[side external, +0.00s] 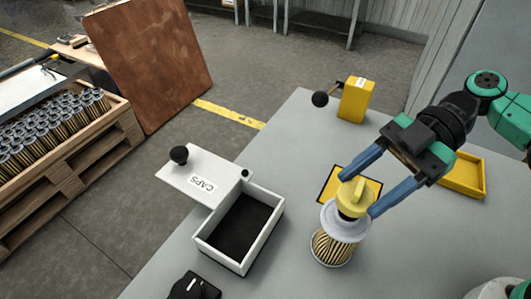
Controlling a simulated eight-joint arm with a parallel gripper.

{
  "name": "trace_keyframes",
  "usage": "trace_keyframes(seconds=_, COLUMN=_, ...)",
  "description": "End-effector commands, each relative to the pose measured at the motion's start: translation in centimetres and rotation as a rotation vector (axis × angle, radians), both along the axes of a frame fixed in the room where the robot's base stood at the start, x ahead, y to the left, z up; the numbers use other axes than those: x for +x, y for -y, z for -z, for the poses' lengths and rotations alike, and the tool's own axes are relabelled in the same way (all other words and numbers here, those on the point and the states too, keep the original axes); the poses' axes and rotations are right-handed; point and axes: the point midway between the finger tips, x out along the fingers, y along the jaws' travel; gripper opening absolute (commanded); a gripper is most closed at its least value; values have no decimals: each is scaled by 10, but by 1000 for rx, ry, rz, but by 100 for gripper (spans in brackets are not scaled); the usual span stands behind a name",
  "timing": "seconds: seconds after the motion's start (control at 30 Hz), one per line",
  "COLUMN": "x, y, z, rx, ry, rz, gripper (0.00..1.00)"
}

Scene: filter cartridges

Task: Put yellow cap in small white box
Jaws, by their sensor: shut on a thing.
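The yellow cap (352,197) sits on top of a filter cartridge (336,246) with a pale upper rim and a striped pleated body, upright on the grey table. My gripper (357,195) has its two blue fingers on either side of the cap and is shut on it. The cap still appears to rest on the cartridge; any gap is not visible. The small white box (268,234) stands open left of the cartridge, with a dark, empty-looking inside. Its white lid (189,174), labelled CAPS and with a black knob, extends behind and left of it.
A yellow-and-black square (327,183) lies behind the cartridge. A yellow tray (467,184) is at the right. A yellow block (357,101) with a black ball stands at the back. A black object (193,287) is at the front edge. Table between cartridge and box is clear.

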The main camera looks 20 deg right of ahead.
Motion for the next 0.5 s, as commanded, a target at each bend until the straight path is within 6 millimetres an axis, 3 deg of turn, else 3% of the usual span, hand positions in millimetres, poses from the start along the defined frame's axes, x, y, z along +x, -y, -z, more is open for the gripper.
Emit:
trace_keyframes(seconds=0.3, x=0, y=0, z=31, rx=0, ry=0, rz=0, gripper=6)
trace_keyframes(seconds=0.5, x=-1, y=0, z=34, rx=0, ry=0, rz=0, gripper=6)
